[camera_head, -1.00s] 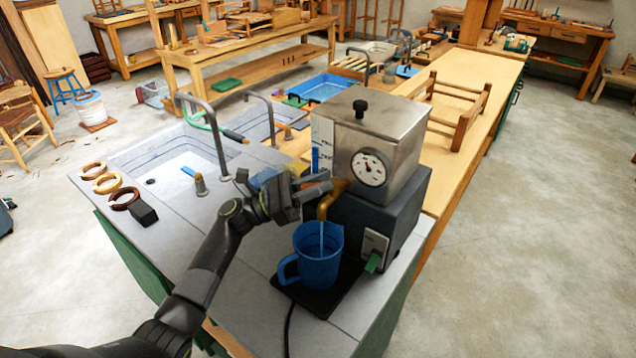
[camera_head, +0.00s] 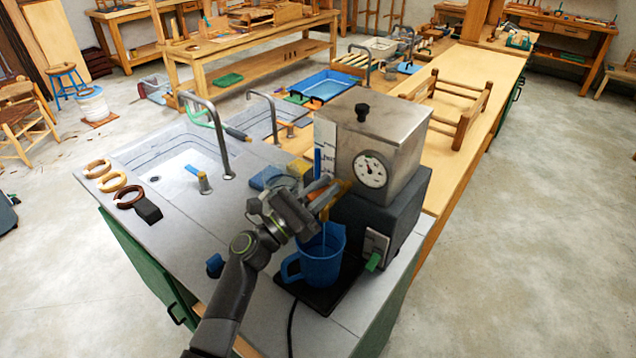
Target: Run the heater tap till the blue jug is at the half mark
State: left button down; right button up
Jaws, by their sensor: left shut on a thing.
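The heater (camera_head: 385,130) is a steel box with a round dial on a dark base. Its brass tap (camera_head: 342,187) points down over the blue jug (camera_head: 321,265). My left gripper (camera_head: 322,192) is shut at the tap, apparently on its lever, and hides much of the tap. A thin stream of water (camera_head: 323,237) runs from the spout into the jug. The jug stands upright on a black mat (camera_head: 340,297), its handle to the left. The water level and any half mark cannot be made out. My right gripper is not in view.
A sink (camera_head: 180,160) with a tall faucet (camera_head: 215,130) lies to the left. Several wooden rings (camera_head: 113,181) and a black block (camera_head: 148,211) sit on its edge. A cable runs from the mat.

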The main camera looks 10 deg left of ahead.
pick_arm(q)
jog(key=shift+s+d+n+t+y, duration=0.1)
jog(key=shift+d+n+t+y, duration=0.05)
jog(key=shift+n+t+y, duration=0.65)
jog(key=shift+s+d+n+t+y, duration=0.15)
jog(key=shift+n+t+y, duration=0.35)
jog(key=shift+y, duration=0.65)
jog(key=shift+s+d+n+t+y, duration=0.15)
jog(key=shift+n+t+y, duration=0.35)
jog(key=shift+t+y, duration=0.35)
jog(key=shift+w+y, duration=0.1)
jog(key=shift+y, duration=0.2)
jog(key=c, duration=1.3)
grip_release()
jog(key=b+v, duration=0.6)
jog(key=v, duration=1.1)
jog(key=shift+s+b, duration=0.25)
jog(key=shift+b, duration=0.1)
